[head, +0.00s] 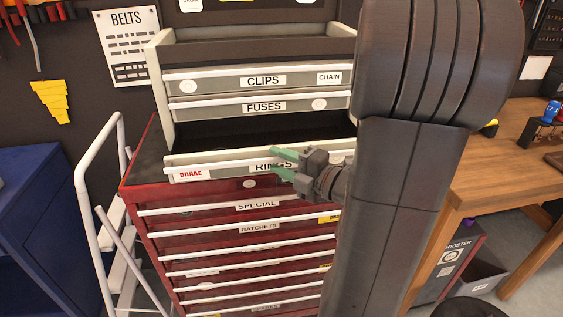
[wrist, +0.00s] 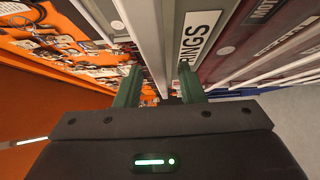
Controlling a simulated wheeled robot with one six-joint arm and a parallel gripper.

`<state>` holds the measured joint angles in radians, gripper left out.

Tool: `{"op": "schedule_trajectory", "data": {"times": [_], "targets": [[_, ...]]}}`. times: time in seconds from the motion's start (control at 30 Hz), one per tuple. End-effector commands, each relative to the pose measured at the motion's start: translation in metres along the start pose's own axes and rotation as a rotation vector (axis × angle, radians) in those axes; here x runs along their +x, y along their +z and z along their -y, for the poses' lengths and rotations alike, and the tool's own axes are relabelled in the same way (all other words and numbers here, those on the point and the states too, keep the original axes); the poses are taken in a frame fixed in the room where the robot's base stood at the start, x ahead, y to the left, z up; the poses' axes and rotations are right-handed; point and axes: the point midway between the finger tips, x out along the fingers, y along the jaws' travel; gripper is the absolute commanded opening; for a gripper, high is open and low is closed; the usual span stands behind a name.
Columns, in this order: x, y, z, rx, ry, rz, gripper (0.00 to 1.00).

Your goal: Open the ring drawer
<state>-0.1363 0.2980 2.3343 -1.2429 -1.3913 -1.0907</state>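The RINGS drawer (head: 222,167) is the lowest grey drawer of the tool chest, with a white strip handle along its front. It stands pulled out, with a dark interior visible behind its front. My gripper (head: 284,164) is at the right part of this front, over the RINGS label. I see no firm grip on the handle; contact is unclear.
CLIPS (head: 215,85) and FUSES (head: 215,107) drawers are above. The red cabinet (head: 190,222) with several drawers is below. A white folding frame (head: 88,210) and blue cabinet (head: 40,220) stand left. A wooden bench (head: 500,165) stands right.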

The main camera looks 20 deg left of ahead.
Motion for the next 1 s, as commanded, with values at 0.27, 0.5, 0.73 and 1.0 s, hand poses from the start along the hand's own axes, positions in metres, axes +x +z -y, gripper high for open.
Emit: {"op": "schedule_trajectory", "data": {"times": [0.27, 0.5, 0.73, 1.0], "targets": [[-0.006, 0.001, 0.0, -0.001, 0.0, 0.003, 0.35], [-0.029, 0.001, 0.001, -0.001, 0.001, 0.005, 0.35], [-0.052, 0.002, 0.0, -0.002, 0.001, 0.006, 0.35], [-0.079, 0.001, 0.001, -0.001, 0.001, 0.005, 0.35]]}}
